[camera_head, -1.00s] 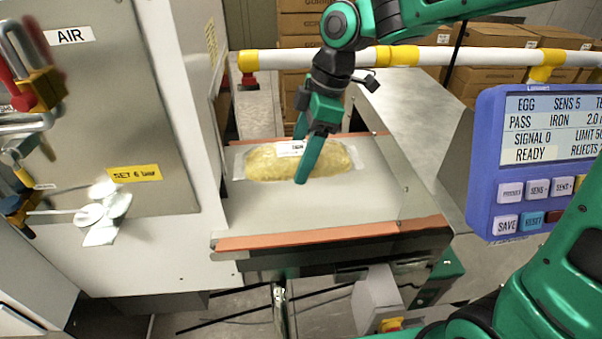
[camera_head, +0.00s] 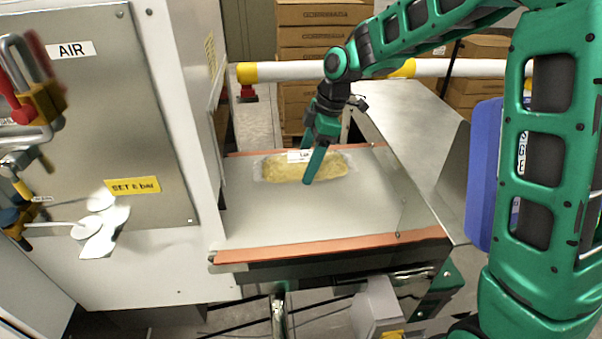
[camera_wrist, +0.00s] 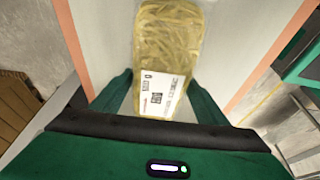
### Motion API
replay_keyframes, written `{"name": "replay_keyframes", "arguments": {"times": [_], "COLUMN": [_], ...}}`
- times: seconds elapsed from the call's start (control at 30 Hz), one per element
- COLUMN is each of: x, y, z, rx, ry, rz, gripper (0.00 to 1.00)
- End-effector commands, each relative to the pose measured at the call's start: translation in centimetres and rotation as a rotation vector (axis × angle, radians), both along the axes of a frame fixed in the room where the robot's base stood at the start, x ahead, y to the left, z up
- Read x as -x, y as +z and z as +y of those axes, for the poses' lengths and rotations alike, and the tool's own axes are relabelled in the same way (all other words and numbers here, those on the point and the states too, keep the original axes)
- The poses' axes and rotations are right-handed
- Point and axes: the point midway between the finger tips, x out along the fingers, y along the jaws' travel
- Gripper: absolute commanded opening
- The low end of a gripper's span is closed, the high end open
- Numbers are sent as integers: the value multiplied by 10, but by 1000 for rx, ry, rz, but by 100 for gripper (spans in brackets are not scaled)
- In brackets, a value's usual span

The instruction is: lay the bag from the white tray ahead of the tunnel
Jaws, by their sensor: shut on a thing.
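The bag (camera_head: 330,167) is clear, filled with yellow noodle-like food, with a white printed label. It lies level over the pale belt (camera_head: 290,220). I cannot tell whether its underside touches the belt. My gripper (camera_head: 308,168) is shut on the bag from above, one finger on each long side. In the wrist view the bag (camera_wrist: 165,45) runs between the fingers, label end nearest the palm. The white cabinet (camera_head: 180,90) at left borders the belt; a tunnel opening appears to be in its side, mostly hidden. I see no separate white tray.
Orange strips (camera_head: 330,245) edge the belt. A clear side plate (camera_head: 405,200) and a metal surface (camera_head: 410,115) stand to the right. A blue panel (camera_head: 483,175) is largely behind my arm. Locks (camera_head: 35,90) and tags hang at left. The near belt is clear.

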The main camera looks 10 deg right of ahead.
Motion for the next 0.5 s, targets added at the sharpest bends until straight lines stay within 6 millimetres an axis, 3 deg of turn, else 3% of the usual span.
{"name": "replay_keyframes", "arguments": {"times": [0.27, 0.5], "x": [1, 1], "y": [-34, -36], "z": [1, 1], "rx": [0, 0], "ry": [2, 2], "rz": [3, 0], "gripper": [23, 23]}}
